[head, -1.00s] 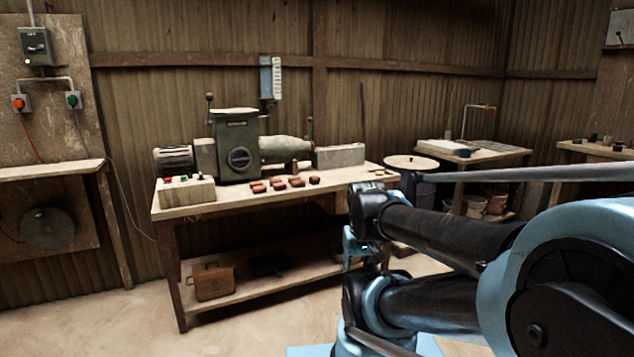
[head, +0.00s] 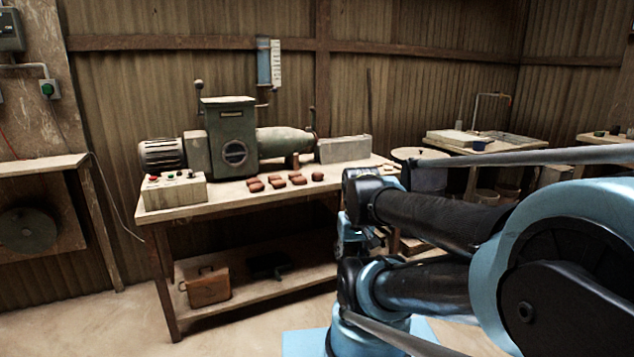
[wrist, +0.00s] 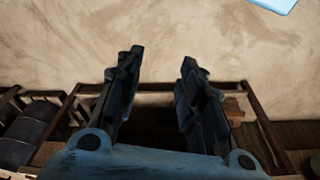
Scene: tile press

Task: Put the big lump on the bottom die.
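Several reddish-brown lumps (head: 276,182) lie in a group on top of the wooden bench (head: 226,207) in the head view. They are small there, and I cannot tell which is the big one. I cannot make out a bottom die in either view. My gripper (wrist: 158,68) shows in the wrist view with its two dark fingers apart and nothing between them. In the head view my folded arm hides part of the bench's right side.
A green machine (head: 232,137) with a motor and barrel stands on the bench behind the lumps. A button box (head: 175,192) sits at its front left. A brown case (head: 208,288) is on the lower shelf. A table (head: 497,155) stands farther right. The floor before the bench is clear.

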